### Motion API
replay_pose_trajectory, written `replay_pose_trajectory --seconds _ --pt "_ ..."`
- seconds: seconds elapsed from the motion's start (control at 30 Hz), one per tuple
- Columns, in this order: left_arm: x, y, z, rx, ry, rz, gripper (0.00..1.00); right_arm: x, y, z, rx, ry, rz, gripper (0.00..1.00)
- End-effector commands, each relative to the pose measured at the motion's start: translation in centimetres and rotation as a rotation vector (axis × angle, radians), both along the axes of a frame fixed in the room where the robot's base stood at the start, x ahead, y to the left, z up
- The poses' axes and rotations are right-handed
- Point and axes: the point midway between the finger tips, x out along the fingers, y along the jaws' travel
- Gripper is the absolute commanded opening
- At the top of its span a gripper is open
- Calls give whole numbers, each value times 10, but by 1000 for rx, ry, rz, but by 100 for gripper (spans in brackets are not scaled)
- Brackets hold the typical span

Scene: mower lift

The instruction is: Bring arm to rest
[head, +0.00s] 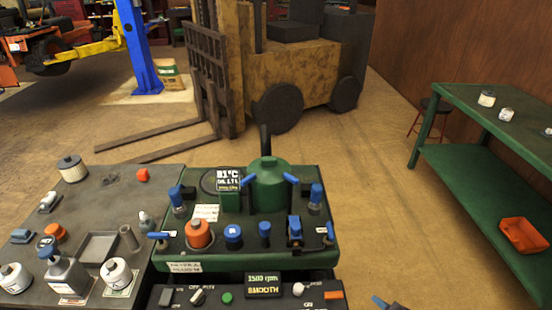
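Neither of my grippers can be made out in the head view. A green control unit (240,262) stands at the bottom centre, with several blue-handled levers and knobs, an orange cap (198,233) and a small display reading about 81°C (228,180). A dark panel (245,299) in front of it has a display reading 1500 rpm SMOOTH (264,285). A blue-tipped piece (380,302) shows at the bottom edge; it is cut off and I cannot tell what it belongs to.
A grey bench (110,185) at left holds bottles, caps and a tray. A forklift (285,70) stands behind. An orange mower (45,45) is at a blue-and-yellow lift (138,45). A green shelf table (490,105) is at right, holding an orange bin (522,236). Floor between is clear.

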Motion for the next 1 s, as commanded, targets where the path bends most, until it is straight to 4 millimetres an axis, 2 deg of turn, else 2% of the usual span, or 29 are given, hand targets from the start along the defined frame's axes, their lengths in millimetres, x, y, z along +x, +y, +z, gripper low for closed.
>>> replay_pose_trajectory --seconds 0.23,0.5,0.73,1.0 --pt "0 0 0 0 0 0 43 0 -25 -14 324 98 -322 32" --pt "-2 0 -1 1 4 1 43 -34 -58 -45 522 168 -626 32" --pt "-5 1 -2 1 10 3 43 -57 -59 -57 552 201 -700 32" --pt "-5 1 -2 0 8 2 43 -57 -59 -58 549 202 -698 32"
